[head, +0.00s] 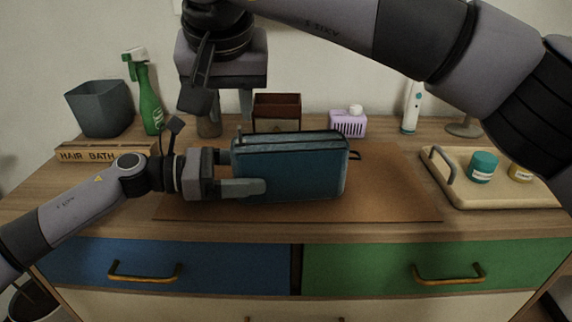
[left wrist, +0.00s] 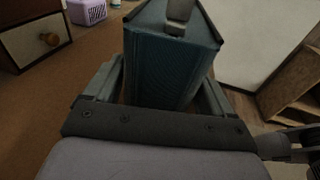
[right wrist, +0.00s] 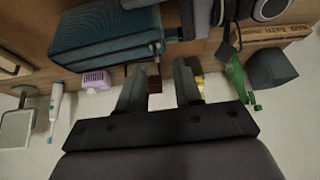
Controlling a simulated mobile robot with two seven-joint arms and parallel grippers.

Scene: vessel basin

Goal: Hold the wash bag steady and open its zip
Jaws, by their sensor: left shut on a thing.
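The blue wash bag (head: 300,170) stands upright on a brown mat (head: 390,190). Its zip (head: 290,137) runs along the top, and a dark loop sticks out at its right end. My left gripper (head: 242,172) is shut on the bag's left end, one finger along the front face. In the left wrist view the bag (left wrist: 160,65) sits between both fingers. My right gripper (head: 228,120) is open, pointing down above and behind the bag's left end. In the right wrist view its fingers (right wrist: 158,80) are apart with no bag between them.
Behind the bag stand a brown box (head: 277,108) and a lilac basket (head: 348,123). A green spray bottle (head: 149,100), grey bin (head: 100,108) and "HAIR BATH" block (head: 90,155) are at left. A tray (head: 455,195) with jars is at right. The mat's right part is clear.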

